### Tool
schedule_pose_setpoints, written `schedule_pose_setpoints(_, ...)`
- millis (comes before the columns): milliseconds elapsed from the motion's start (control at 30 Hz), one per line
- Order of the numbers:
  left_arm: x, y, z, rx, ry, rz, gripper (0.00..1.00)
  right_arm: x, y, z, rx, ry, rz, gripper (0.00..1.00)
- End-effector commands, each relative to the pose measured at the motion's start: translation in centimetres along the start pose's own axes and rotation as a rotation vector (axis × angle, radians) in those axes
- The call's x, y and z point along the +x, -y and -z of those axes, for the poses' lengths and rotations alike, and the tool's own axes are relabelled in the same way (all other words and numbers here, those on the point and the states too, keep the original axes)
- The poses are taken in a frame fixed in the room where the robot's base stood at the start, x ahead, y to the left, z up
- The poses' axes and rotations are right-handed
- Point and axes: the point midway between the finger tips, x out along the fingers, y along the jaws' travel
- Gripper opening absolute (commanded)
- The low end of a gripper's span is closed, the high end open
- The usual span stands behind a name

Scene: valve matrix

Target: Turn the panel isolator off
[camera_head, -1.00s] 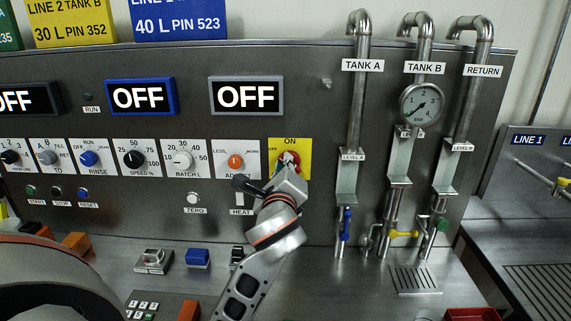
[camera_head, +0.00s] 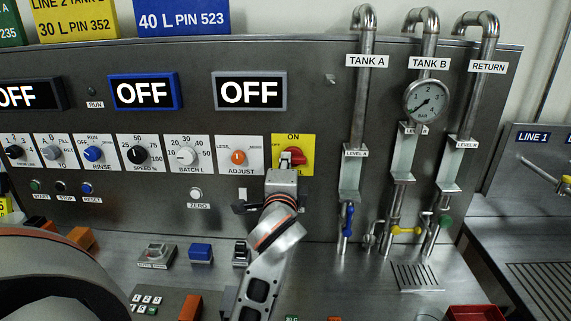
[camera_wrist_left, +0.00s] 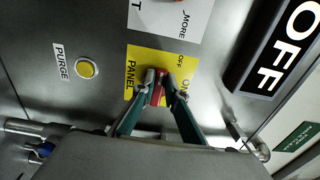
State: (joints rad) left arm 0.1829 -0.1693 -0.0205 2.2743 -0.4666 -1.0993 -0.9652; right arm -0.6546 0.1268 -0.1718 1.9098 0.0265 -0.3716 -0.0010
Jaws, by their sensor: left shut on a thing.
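The panel isolator is a red handle (camera_head: 293,156) on a yellow plate (camera_head: 306,143), right of the orange adjust knob. Its plate reads ON at the top. In the left wrist view, the red handle (camera_wrist_left: 157,92) sits between the two green-sided fingers of my left gripper (camera_wrist_left: 157,80), on the yellow plate (camera_wrist_left: 134,62) marked ON, OFF and PANEL. The handle lies roughly sideways across the plate; the fingers hide its exact angle. In the head view, my left gripper (camera_head: 284,172) reaches up from below and covers the plate's lower part. My right gripper is out of view.
The adjust knob (camera_head: 238,157) is close on the left. The Tank A pipe (camera_head: 358,110) stands to the right, with a blue valve handle (camera_head: 348,220) low on it. A yellow purge button (camera_wrist_left: 86,69) shows in the left wrist view. Buttons stand on the bench below.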

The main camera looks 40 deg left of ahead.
Motion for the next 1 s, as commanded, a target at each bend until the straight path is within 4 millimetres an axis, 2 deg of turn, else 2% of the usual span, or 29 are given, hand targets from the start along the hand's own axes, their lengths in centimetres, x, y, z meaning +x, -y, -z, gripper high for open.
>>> schedule_pose_setpoints(533, 0.00, -0.13, 0.03, -0.027, -0.001, -0.002, 0.00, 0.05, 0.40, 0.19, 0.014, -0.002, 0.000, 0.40)
schedule_pose_setpoints(567, 0.00, -0.13, 0.03, -0.027, -0.001, -0.002, 0.15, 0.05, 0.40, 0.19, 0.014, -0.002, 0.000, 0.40)
schedule_pose_setpoints(600, 0.00, -0.13, 0.03, -0.027, -0.001, -0.002, 0.25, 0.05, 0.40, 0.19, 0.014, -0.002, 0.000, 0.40)
schedule_pose_setpoints(633, 0.00, -0.13, 0.03, -0.026, -0.001, -0.002, 0.29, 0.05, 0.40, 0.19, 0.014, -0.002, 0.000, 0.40)
schedule_pose_setpoints(1000, 0.01, -0.03, 0.01, -0.012, 0.000, 0.000, 0.29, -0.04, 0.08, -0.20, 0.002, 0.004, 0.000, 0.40)
